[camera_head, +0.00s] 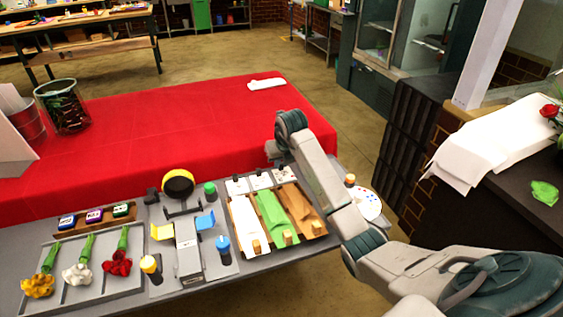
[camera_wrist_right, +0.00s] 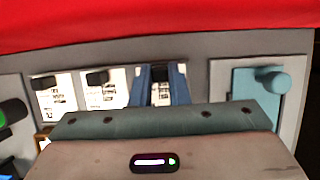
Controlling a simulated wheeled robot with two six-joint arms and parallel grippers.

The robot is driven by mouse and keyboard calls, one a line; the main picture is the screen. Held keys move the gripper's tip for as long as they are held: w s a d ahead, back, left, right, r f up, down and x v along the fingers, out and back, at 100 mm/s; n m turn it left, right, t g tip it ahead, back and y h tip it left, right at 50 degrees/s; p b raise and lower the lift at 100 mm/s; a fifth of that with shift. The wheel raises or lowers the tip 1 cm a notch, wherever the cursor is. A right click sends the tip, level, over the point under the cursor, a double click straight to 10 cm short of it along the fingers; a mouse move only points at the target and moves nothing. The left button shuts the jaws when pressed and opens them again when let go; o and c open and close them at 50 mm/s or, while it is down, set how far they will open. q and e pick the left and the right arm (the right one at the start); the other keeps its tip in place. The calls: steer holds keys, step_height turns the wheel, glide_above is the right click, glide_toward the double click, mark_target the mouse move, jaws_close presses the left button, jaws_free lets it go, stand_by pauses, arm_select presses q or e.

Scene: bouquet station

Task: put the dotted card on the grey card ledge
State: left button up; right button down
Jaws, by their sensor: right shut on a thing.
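My right arm reaches over the back edge of the grey station. Its gripper shows in the right wrist view (camera_wrist_right: 161,78), with blue fingers shut on the dark grip of a white card, the rightmost of three. I take this as the dotted card (camera_wrist_right: 160,97); in the head view (camera_head: 284,174) it shows dark dots. It is still in line with the other cards, and I cannot tell whether it is lifted. The right gripper's tips are hidden by the arm in the head view. I cannot clearly pick out the grey card ledge. My left gripper is not in view.
Two other white cards (camera_head: 237,186) stand left of the held one. In front are trays with white, green (camera_head: 277,220) and brown wraps. A teal block (camera_wrist_right: 258,92) with a round knob is right of the gripper.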

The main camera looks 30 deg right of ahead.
steer(key=shift+f, duration=0.15)
steer(key=c, duration=0.9)
jaws_free()
steer(key=shift+r+p, duration=2.5)
steer(key=shift+r, duration=1.05)
